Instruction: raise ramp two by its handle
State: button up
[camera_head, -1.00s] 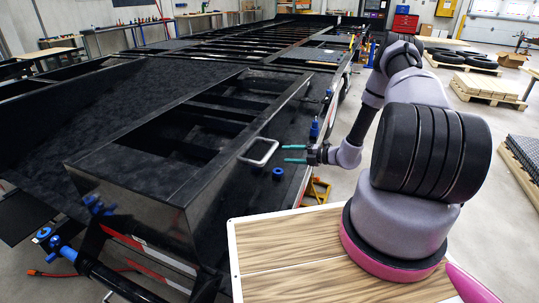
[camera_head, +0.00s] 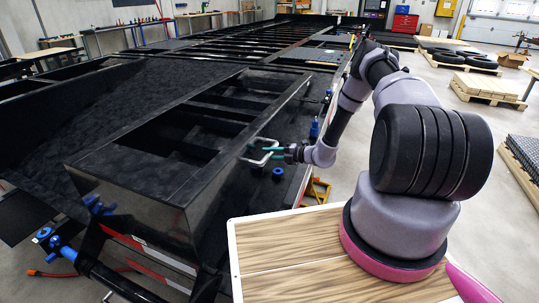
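The white loop handle (camera_head: 252,160) is fixed on the right side of the black ramp frame (camera_head: 160,150), near its front end. My gripper (camera_head: 270,151) is at the handle, reaching in from the right. Its teal fingers overlap the right part of the handle in the picture. At this size I cannot tell whether the fingers are closed on the bar or only around it. The ramp frame lies low, and no gap under it shows. No label marks which ramp is number two.
Blue couplings (camera_head: 45,236) are at the front left. Pallets with tyres (camera_head: 465,59) stand on the floor at the back right.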

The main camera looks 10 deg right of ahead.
grip_shut()
dwell(1.1)
